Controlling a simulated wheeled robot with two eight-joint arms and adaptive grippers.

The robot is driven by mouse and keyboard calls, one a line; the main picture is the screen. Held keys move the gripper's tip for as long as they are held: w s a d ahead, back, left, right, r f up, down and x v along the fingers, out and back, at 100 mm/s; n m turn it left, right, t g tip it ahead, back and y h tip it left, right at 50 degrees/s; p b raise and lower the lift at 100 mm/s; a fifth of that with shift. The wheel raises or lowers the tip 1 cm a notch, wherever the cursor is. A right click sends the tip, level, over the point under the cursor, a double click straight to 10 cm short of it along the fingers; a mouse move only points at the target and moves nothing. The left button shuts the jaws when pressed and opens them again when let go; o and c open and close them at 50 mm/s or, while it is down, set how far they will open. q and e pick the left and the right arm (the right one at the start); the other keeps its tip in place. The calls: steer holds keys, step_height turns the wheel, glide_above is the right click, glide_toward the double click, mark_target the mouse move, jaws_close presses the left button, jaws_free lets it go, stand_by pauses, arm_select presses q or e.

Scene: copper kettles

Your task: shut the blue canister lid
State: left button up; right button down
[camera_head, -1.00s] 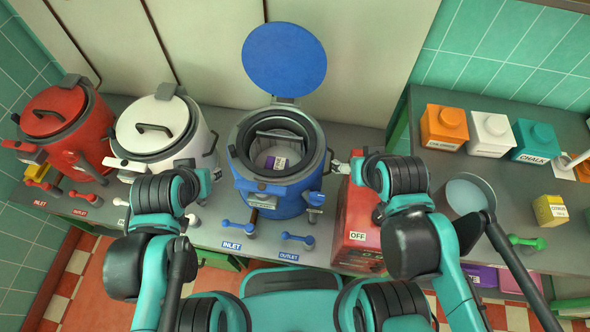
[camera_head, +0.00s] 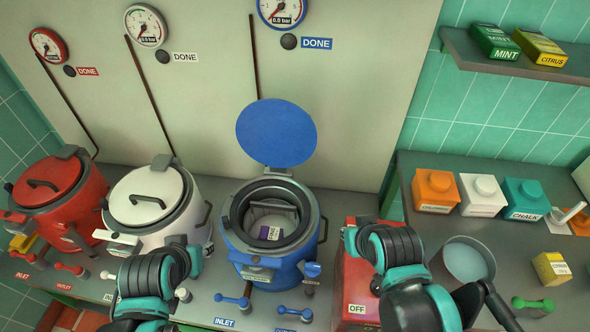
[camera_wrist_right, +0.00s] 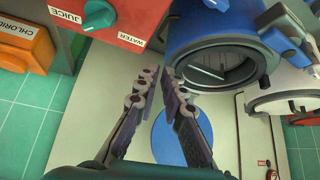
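The blue canister (camera_head: 270,258) stands on the counter, its round mouth uncovered. Inside is a pale item with a purple label (camera_head: 269,232). Its flat round blue lid (camera_head: 276,134) stands raised behind the mouth on the hinge. In the right wrist view the canister (camera_wrist_right: 190,25) is upper right and the lid (camera_wrist_right: 163,143) shows between and behind my fingers. My right gripper (camera_wrist_right: 160,76) is empty, its fingers apart with a narrow gap at the tips.
A closed white canister (camera_head: 155,203) and closed red canister (camera_head: 60,195) stand to the left. Gauges hang on the wall.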

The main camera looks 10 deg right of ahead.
steer(key=w+a+r+m+y+p, duration=0.1)
steer(key=w+r+m+y+p, duration=0.2)
steer(key=w, duration=0.6)
steer(key=w+r+m+y+p, duration=0.15)
steer(key=w+r+m, duration=0.3)
steer(key=w, duration=0.45)
steer(key=w+d+m+t+y+p, duration=0.25)
steer(key=w+d+m+y, duration=0.45)
steer(key=w, duration=0.7)
steer(key=w+a+f+b, duration=0.1)
steer(key=w+a, duration=0.2)
steer(key=a, duration=0.4)
steer(key=shift+w+a+h+b, duration=0.35)
steer(key=shift+a+h, duration=0.05)
steer(key=shift+h, duration=0.05)
steer(key=shift+s, duration=0.1)
